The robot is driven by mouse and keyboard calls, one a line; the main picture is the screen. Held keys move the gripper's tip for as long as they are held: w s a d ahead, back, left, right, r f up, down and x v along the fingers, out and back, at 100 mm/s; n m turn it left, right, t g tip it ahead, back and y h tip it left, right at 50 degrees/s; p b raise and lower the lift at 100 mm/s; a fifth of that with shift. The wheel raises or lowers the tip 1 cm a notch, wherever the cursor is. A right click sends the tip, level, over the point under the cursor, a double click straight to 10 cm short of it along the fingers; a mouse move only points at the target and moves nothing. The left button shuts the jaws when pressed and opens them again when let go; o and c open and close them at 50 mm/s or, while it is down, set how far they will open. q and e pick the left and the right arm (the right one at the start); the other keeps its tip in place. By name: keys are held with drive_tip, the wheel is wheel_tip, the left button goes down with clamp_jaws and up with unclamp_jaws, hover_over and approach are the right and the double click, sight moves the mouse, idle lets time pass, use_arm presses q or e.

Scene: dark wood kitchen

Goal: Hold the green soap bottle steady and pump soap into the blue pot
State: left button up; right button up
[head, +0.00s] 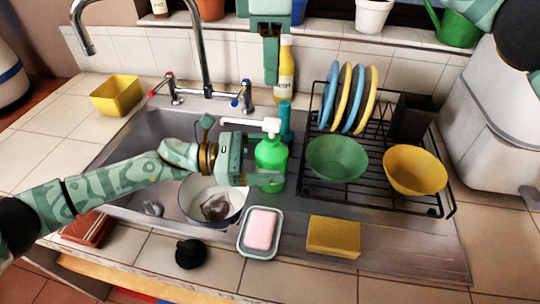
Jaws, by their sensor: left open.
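The green soap bottle (271,152) stands upright at the right side of the sink, with a white pump head and long spout pointing left above my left gripper. My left gripper (270,175) is open at the bottle's body, with one finger across its near side; the other finger is mostly hidden, and I cannot tell if they touch it. A pale pot with a dark blue rim (240,205) sits in the sink, left of the bottle and partly behind my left gripper. My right gripper (270,75) points down from above, behind the bottle; its opening is unclear.
A black dish rack (440,205) stands right, holding plates, a green bowl (337,158) and a yellow bowl (414,170). A soap dish (244,240) with pink soap and a yellow sponge (334,236) lie in front. The faucet (199,50) and a yellow bottle (286,75) stand behind.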

use_arm(q)
drive_tip(key=shift+d, duration=0.1)
drive_tip(key=c, duration=1.4)
drive_tip(key=shift+c, duration=0.3)
use_arm(e)
drive_tip(key=c, duration=0.4)
drive_tip(key=shift+s+a+f, duration=0.1)
drive_tip(key=shift+f, duration=0.25)
clamp_jaws()
wheel_tip(320, 180, down, 4)
drive_tip(key=s+n+g+y, duration=0.2)
drive_tip(key=y, duration=0.5)
drive_tip(key=d+r+m+t+y, duration=0.1)
drive_tip(key=d+m+t+y, duration=0.2)
drive_tip(key=d+t+y, duration=0.2)
drive_tip(key=d+y, duration=0.3)
drive_tip(key=d, duration=0.4)
drive_tip(key=shift+m, duration=0.3)
drive_tip(key=shift+s+r, duration=0.1)
